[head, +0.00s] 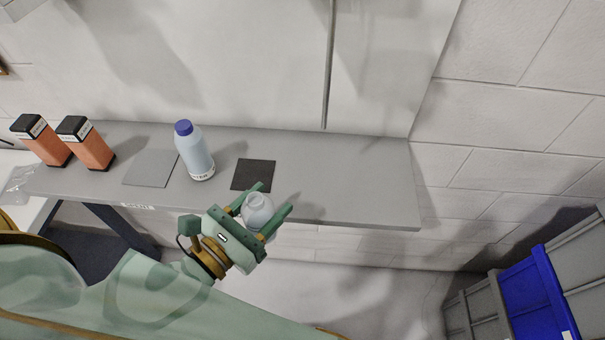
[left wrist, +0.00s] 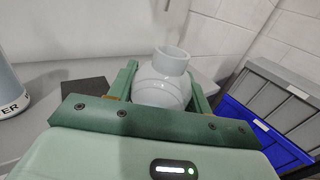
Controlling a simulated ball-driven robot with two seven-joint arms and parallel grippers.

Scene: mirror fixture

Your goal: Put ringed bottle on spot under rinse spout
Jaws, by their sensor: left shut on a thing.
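A pale, rounded bottle (head: 257,211) with a short open neck is between the fingers of my left gripper (head: 262,208). The left wrist view shows the same bottle (left wrist: 162,85), roughly upright, with faint rings around its body; its lower part is hidden by the gripper. My left gripper is shut on it at the front edge of the grey shelf (head: 330,190). A dark square spot (head: 254,175) lies on the shelf just behind the gripper, and a lighter grey square (head: 151,168) lies further left. A thin dark vertical line or pipe (head: 329,65) runs down the back wall; I cannot tell whether it is the spout.
Two orange containers with black tops (head: 88,146) stand at the left. The right part of the shelf is clear. Blue and grey crates (head: 540,295) stand at the lower right.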

